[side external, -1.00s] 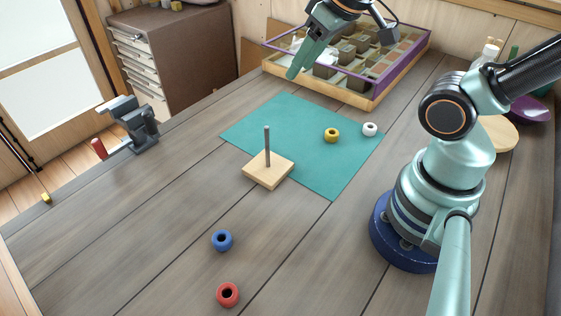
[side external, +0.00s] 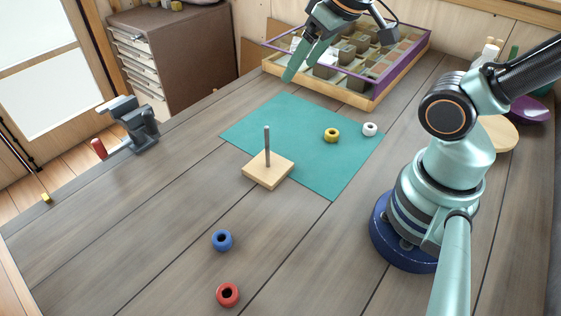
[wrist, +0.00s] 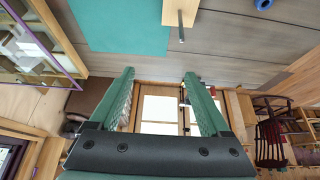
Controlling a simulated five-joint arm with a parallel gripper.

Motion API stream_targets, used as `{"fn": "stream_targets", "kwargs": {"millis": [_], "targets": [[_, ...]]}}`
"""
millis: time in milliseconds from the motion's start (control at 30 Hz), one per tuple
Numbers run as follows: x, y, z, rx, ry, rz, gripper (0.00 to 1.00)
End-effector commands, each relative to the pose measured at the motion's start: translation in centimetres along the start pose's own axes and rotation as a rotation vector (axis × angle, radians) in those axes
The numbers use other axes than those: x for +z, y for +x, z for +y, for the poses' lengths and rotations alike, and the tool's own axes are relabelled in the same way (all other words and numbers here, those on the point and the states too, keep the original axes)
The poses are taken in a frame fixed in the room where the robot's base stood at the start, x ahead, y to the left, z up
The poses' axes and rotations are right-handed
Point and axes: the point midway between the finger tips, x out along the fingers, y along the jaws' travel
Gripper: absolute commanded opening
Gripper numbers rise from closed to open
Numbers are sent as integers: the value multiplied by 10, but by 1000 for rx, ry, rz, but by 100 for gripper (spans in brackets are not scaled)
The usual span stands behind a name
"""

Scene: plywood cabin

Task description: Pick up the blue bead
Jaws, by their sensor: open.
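The blue bead (side external: 222,240) lies on the bare wooden table in the front left part of the side external view, hole facing up. Part of it shows at the top edge of the wrist view (wrist: 263,4). My gripper (side external: 288,68) is high above the far side of the table, well away from the bead. Its two green fingers are apart with nothing between them, as the wrist view (wrist: 160,78) also shows.
A red bead (side external: 228,294) lies in front of the blue one. A divided box (side external: 372,92) stands behind; a vise (side external: 135,125) is left.

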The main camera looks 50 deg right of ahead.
Motion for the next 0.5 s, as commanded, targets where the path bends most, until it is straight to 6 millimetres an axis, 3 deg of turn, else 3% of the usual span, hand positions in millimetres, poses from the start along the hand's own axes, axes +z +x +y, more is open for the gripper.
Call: {"fn": "stream_targets", "kwargs": {"millis": [333, 500], "targets": [[-2, 2, -5, -8, -30, -11, 80], [-9, 15, -37, -58, -229, -82, 80]]}}
